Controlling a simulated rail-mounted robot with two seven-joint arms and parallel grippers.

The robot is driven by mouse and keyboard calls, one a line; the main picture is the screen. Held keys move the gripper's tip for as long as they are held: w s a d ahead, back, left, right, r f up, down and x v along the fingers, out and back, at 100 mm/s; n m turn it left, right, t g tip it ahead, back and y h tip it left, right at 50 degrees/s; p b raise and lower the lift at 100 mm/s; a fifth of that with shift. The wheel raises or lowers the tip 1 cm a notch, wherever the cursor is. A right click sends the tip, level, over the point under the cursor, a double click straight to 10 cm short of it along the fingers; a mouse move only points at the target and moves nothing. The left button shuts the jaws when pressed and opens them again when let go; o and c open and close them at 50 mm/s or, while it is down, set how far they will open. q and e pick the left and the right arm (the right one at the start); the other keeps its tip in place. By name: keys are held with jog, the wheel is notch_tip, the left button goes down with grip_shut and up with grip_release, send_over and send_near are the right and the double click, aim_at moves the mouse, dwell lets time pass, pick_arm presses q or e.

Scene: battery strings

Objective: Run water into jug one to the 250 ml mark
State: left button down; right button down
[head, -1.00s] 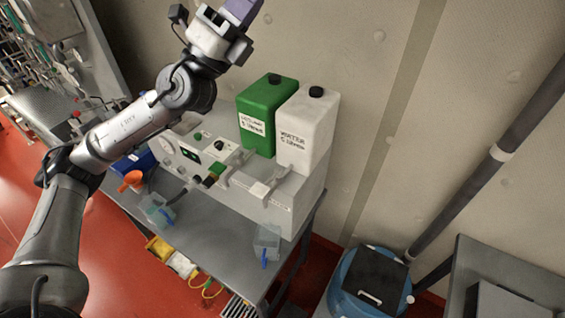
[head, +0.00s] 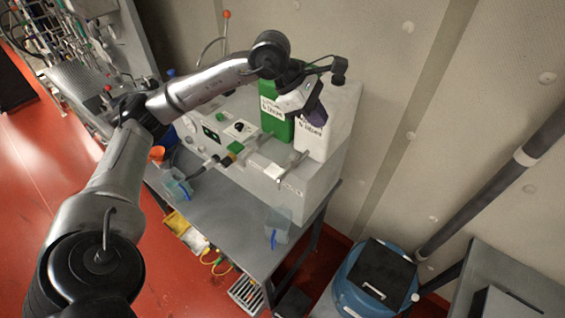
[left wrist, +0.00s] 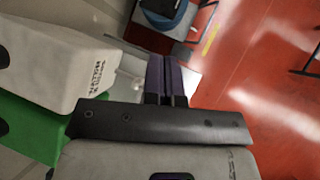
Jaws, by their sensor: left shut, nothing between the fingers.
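My left gripper (head: 317,114) is shut and empty, in front of the white WATER container (head: 343,105). In the left wrist view its purple fingers (left wrist: 166,75) are together, with the white container (left wrist: 60,62) beside them. Below the container, a grey tap lever (head: 291,170) sticks out from the bench unit. One clear jug with a blue handle (head: 279,229) stands at the bench's right front. Another clear jug (head: 175,187) stands further left. I cannot read a number, mark or water level on either. My right gripper is out of view.
A green container (head: 277,126) stands left of the white one, partly behind my arm. The grey unit (head: 312,188) carries both.

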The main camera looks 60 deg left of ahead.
pick_arm(q)
jog(key=s+a+f+m+g+y, duration=0.2)
jog(key=s+a+f+g+y, duration=0.1)
jog(key=s+a+g+y, duration=0.2)
jog(key=shift+s+a+f, duration=0.15)
jog(key=shift+s+a, duration=0.65)
jog(key=shift+s, duration=0.4)
jog(key=p, duration=0.3)
send_near(275, 168)
notch_tip(275, 168, down, 7)
jog(key=shift+w+f, duration=0.1)
jog(key=shift+f, duration=0.15)
